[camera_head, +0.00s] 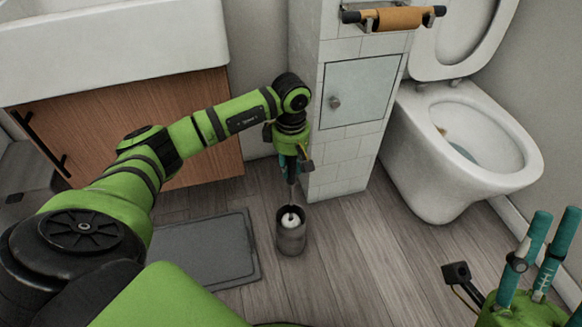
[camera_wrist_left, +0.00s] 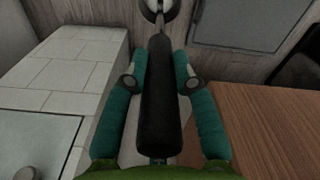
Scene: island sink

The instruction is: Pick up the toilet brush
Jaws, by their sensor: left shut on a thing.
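The toilet brush has a black handle (camera_wrist_left: 161,105), a thin metal stem and a white head (camera_head: 290,220). My left gripper (camera_head: 292,175) points down with its teal fingers shut around the handle. In the left wrist view the handle runs between the two fingers (camera_wrist_left: 160,88). The white head shows inside the mouth of the grey cylindrical holder (camera_head: 291,240), which stands on the floor below the gripper. The lower part of the head is hidden by the holder. My right gripper (camera_head: 546,245) is at the lower right, fingers apart and empty.
A tiled partition (camera_head: 341,165) with a small cabinet door stands just right of the left gripper. The toilet (camera_head: 455,150) is further right. A wooden vanity (camera_head: 150,110) is at the left, and a grey mat (camera_head: 205,250) lies left of the holder.

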